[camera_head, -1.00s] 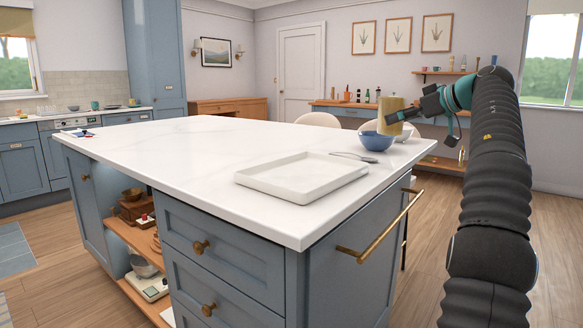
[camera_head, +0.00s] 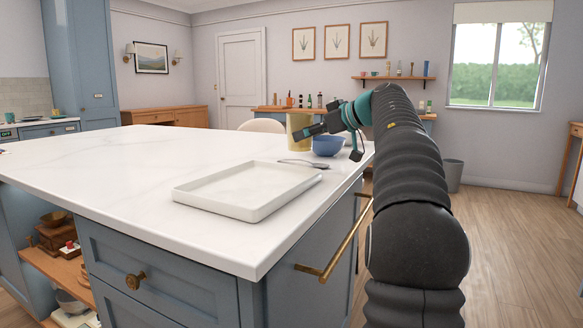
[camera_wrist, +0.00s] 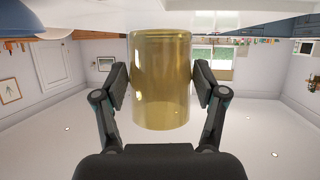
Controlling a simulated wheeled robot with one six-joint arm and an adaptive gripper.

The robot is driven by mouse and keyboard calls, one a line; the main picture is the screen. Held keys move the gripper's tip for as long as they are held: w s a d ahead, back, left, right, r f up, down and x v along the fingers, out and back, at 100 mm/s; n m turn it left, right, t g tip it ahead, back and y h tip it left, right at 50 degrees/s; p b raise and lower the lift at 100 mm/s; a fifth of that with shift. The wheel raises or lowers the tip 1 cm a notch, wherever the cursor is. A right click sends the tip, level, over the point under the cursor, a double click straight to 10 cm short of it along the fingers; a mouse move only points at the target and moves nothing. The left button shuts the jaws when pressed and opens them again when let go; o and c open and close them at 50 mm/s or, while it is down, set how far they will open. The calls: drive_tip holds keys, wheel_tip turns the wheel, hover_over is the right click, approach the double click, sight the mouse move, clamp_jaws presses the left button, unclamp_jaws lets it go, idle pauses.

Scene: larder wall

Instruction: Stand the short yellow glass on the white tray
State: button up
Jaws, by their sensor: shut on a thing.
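The short yellow glass (camera_head: 299,128) is held up by my gripper (camera_head: 306,133), above the far right part of the island top in the head view. In the wrist view the glass (camera_wrist: 160,80) sits between both fingers of my gripper (camera_wrist: 160,88), which touch its sides. The glass looks empty and see-through. The white tray (camera_head: 250,212) lies flat near the front corner of the island, nearer to the camera than the glass. The tray is empty, with a low rim.
A blue bowl (camera_head: 327,146) stands on the island just behind and beside my gripper. A spoon (camera_head: 300,163) lies between the bowl and the tray. The white island top (camera_head: 130,160) is clear to the left. A brass rail (camera_head: 335,255) juts from its right side.

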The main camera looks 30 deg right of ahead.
drive_tip(key=a+f, duration=0.1)
drive_tip(key=a+f+b, duration=0.1)
drive_tip(key=a, duration=0.1)
drive_tip(key=a+f, duration=0.1)
drive_tip(key=shift+a, duration=0.2)
wheel_tip(320, 180, down, 4)
drive_tip(key=b, duration=0.2)
drive_tip(key=shift+b, duration=0.35)
drive_tip(key=shift+r, duration=0.1)
drive_tip(key=o, duration=1.5)
drive_tip(key=shift+f, duration=0.2)
drive_tip(key=shift+r, duration=0.1)
drive_tip(key=p+v, duration=0.2)
drive_tip(key=v, duration=1)
